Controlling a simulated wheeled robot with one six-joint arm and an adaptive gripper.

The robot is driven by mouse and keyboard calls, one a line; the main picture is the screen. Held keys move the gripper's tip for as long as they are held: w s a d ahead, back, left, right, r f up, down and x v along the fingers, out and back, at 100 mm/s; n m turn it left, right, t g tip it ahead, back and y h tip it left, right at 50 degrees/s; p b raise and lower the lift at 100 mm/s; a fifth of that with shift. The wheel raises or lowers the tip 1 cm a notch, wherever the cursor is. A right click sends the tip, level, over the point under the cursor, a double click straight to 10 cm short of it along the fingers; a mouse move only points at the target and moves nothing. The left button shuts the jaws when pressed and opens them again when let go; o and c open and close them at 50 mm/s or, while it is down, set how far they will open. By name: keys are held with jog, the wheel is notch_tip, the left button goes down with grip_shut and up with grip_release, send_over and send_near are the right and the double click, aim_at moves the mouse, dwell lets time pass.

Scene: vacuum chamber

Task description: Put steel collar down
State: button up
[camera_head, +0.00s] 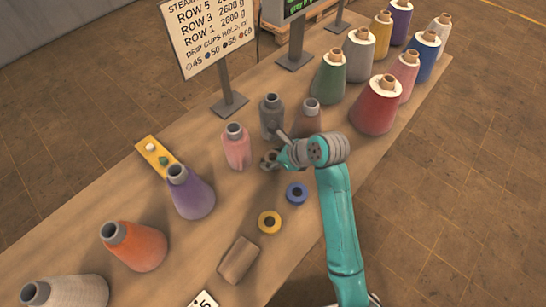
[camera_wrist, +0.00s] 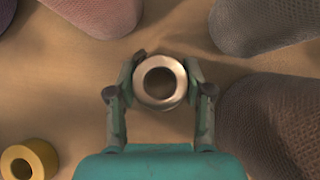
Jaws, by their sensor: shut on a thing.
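The steel collar (camera_wrist: 160,81) is a pale metal ring with a round hole, seen from above in the wrist view. My gripper (camera_wrist: 160,85) has one finger on each side of it and is shut on it. In the head view my gripper (camera_head: 277,160) is low over the table, between the pink cone and the brown cone; the collar there is small and partly hidden. I cannot tell whether the collar touches the table.
A pink cone (camera_head: 237,148), a grey cone (camera_head: 271,115) and a brown cone (camera_head: 307,122) stand close around my gripper. A blue ring (camera_head: 296,193) and a yellow ring (camera_head: 269,222) lie on the table nearer the front. A sign stand (camera_head: 229,103) is behind.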

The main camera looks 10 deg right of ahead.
jog(key=shift+s+f, duration=0.15)
jog(key=shift+f, duration=0.45)
jog(key=o, duration=1.3)
jog(key=shift+f, duration=0.2)
jog(key=shift+o, duration=0.2)
jog(key=shift+r, duration=0.3)
jog(key=v, duration=1.2)
jog(key=shift+r, duration=0.6)
